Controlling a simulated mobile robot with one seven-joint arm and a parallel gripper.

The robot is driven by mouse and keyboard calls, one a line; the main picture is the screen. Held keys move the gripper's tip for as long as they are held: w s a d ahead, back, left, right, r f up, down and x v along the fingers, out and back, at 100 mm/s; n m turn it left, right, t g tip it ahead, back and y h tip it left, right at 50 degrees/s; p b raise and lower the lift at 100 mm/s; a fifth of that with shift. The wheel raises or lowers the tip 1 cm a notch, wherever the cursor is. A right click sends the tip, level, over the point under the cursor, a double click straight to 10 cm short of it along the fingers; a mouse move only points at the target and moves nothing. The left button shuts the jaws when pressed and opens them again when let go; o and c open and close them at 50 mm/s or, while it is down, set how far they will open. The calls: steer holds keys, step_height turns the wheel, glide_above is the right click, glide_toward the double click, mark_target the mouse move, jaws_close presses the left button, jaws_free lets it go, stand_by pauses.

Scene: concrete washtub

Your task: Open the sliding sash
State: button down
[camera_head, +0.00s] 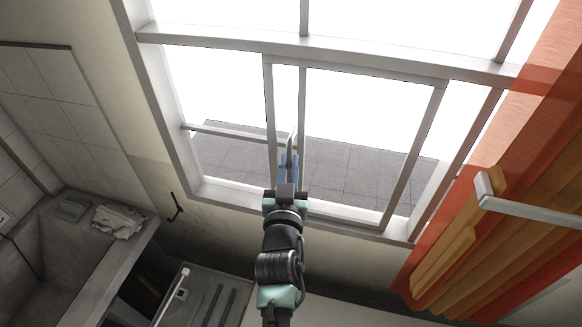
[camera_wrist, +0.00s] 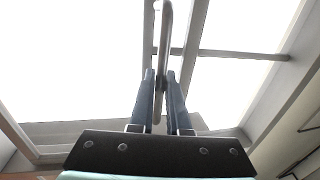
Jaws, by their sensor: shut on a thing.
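The sliding sash is a pale-framed glass panel in the window. Its left stile (camera_head: 269,100) stands just left of a central upright, and its right stile (camera_head: 414,150) is apart from the window's right jamb, with a gap between them. A slim metal bar handle (camera_head: 291,148) is on the left stile. In the wrist view the handle (camera_wrist: 163,45) runs down between the two blue fingers. My gripper (camera_head: 288,160) is shut on the handle; its fingers (camera_wrist: 160,75) lie on either side of it. The handle's lower end is partly hidden by the fingers.
An orange curtain (camera_head: 545,110) hangs at the right, near a white bar (camera_head: 525,210). At the left is a concrete washtub (camera_head: 85,245) with folded cloths (camera_head: 118,222) on its ledge. A dark hook (camera_head: 176,208) is on the wall below the window.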

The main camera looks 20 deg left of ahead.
steer(key=a+b, duration=1.9)
steer(key=b, duration=0.1)
steer(key=shift+s+a, duration=0.1)
steer(key=c, duration=0.9)
jaws_free()
steer(key=s+d, duration=0.1)
steer(key=s, duration=0.3)
steer(key=s+b, duration=0.1)
steer(key=s, duration=0.3)
steer(key=s+d+b, duration=0.1)
steer(key=s, duration=0.3)
steer(key=shift+s+d, duration=0.3)
